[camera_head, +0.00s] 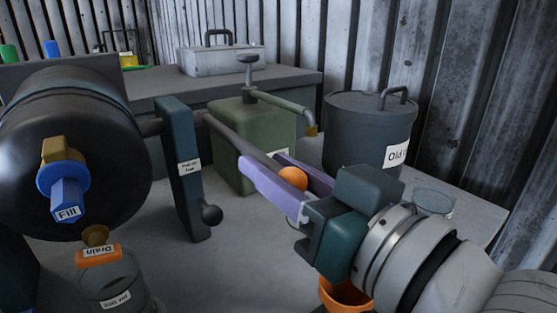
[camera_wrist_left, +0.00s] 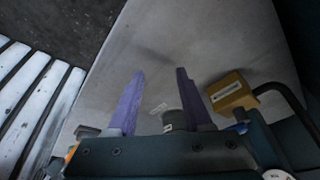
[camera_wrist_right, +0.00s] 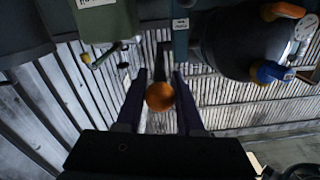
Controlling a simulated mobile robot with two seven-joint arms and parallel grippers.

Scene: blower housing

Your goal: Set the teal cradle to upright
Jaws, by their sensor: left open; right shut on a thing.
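The teal cradle (camera_head: 181,175) shows as a dark upright post with a small label, beside a black drum (camera_head: 95,125). A blue fill plug (camera_head: 66,190) faces the head camera, and an orange drain plug (camera_head: 98,256) is below it. A grey rod runs from near the post's top to an orange ball knob (camera_head: 292,180). My right gripper (camera_head: 288,180) is shut on this knob, its purple fingers on either side; the knob also shows in the right wrist view (camera_wrist_right: 160,97). My left gripper (camera_wrist_left: 158,100) is open and empty, outside the head view.
A labelled glass jar (camera_head: 115,285) stands under the drain plug. A green can (camera_head: 240,150) with a spout and a grey lidded bin (camera_head: 370,130) stand behind the knob. An orange cup (camera_head: 345,296) is below my right arm. The left wrist view shows a yellow box (camera_wrist_left: 232,92).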

